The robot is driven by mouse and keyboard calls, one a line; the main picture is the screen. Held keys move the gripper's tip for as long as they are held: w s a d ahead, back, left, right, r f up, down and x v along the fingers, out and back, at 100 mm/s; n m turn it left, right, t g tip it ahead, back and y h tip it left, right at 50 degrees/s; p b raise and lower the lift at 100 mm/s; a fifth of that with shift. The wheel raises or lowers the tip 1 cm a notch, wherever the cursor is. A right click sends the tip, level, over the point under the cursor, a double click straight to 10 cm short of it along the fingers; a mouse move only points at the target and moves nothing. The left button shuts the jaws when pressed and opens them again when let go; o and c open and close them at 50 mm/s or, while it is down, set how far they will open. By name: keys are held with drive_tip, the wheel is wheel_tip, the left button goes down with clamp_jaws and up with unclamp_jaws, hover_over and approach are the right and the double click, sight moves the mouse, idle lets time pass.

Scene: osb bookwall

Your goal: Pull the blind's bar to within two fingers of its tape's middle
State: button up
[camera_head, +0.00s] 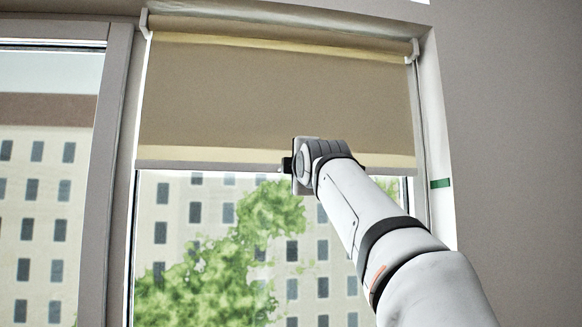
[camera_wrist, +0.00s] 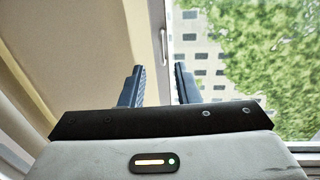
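The tan roller blind (camera_head: 270,95) hangs part way down over the window. Its pale bar (camera_head: 215,166) runs along the lower edge, and my gripper hides part of it right of centre. A green tape (camera_head: 441,183) is on the right side of the window opening, a little lower in the picture than the bar. My gripper (camera_head: 292,165) is at the bar. In the wrist view its two dark blue fingers (camera_wrist: 160,88) stand apart, with the pale bar (camera_wrist: 157,45) running into the gap between them. I cannot tell whether either finger touches the bar.
The blind's roller (camera_head: 285,32) sits in white brackets at the top. A window post (camera_head: 105,170) stands at the left, and a plain grey wall (camera_head: 520,130) at the right. Glass below the bar shows a tree and buildings. My arm covers the lower right.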

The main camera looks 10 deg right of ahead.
drive_tip(key=w+p, duration=0.3)
drive_tip(key=w, duration=0.4)
drive_tip(key=shift+r, duration=0.35)
drive_tip(key=shift+s, duration=0.1)
drive_tip(key=shift+c, duration=0.6)
clamp_jaws()
